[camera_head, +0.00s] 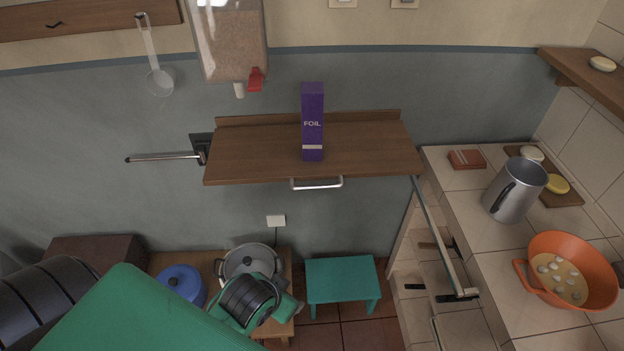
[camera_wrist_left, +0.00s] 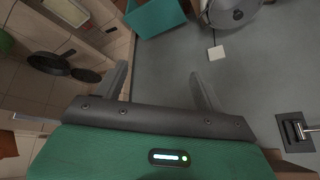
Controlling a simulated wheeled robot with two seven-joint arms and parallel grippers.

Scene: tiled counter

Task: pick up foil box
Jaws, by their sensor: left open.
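The foil box (camera_head: 312,122) is a tall, narrow purple box with "FOIL" in white letters. It stands upright on a brown wooden wall shelf (camera_head: 375,150) in the head view. It is not visible in the left wrist view. My left gripper (camera_wrist_left: 158,85) is open and empty, its two dark fingers spread apart in the left wrist view. In the head view my left arm comes in from the lower left, well below the shelf and the box. My left fingertips are not clearly visible there. My right gripper is not in view.
A dispenser (camera_head: 229,40) with a red tap hangs left of the box. A metal bar handle (camera_head: 317,183) sits under the shelf. A teal stool (camera_head: 342,280), a grey pot (camera_head: 249,259) and a blue pot (camera_head: 181,285) are below. A tiled counter (camera_head: 462,205) is right.

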